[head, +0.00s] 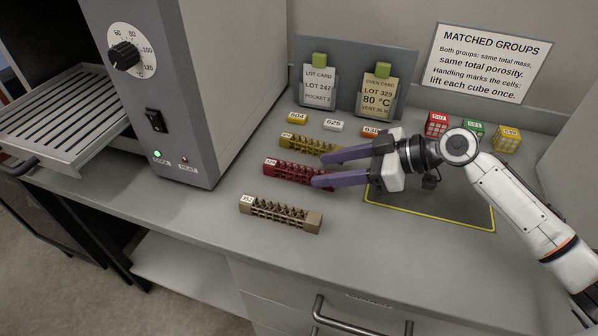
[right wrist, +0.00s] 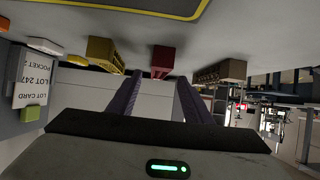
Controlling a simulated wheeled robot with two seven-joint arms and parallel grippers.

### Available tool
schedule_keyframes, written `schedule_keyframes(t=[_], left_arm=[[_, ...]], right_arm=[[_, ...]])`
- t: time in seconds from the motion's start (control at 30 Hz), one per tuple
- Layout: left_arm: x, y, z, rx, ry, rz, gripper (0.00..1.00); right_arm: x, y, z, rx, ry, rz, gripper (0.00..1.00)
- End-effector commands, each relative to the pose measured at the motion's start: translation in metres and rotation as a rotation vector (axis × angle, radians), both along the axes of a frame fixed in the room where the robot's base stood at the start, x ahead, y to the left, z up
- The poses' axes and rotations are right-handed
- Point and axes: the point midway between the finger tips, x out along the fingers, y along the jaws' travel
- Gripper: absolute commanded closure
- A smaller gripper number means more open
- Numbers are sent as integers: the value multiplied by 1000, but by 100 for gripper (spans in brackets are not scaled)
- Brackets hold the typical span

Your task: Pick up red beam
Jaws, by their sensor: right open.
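The red beam (head: 290,170) is a lattice bar lying on the grey bench, between a yellow beam (head: 308,145) behind it and a brown beam (head: 280,212) in front. My right gripper (head: 318,170) is open, with its two purple fingers pointing left at the red beam's right end. In the right wrist view the end of the red beam (right wrist: 162,62) shows centred beyond the open fingers (right wrist: 160,79). I cannot tell whether a finger touches it. My left gripper is not in view.
An oven (head: 200,80) with a pulled-out rack (head: 62,108) stands at the left. Small numbered tags, two cards in a grey holder (head: 340,65), and red, green and yellow cubes (head: 507,139) stand behind. A yellow-outlined dark mat (head: 450,205) lies beneath my right arm. The front bench is clear.

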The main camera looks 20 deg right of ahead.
Motion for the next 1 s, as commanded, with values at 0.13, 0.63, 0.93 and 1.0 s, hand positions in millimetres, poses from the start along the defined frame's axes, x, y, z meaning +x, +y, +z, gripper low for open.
schedule_keyframes(t=[0.13, 0.63, 0.93, 1.0], left_arm=[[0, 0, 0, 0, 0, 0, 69], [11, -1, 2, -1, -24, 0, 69], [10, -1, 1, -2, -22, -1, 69], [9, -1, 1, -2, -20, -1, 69]], right_arm=[[8, 11, -4, 3, -1, 0, 54], [28, 41, -23, -1, 1, 0, 54], [28, 40, -22, -1, 1, 0, 95], [28, 40, -22, 0, 0, -1, 99]])
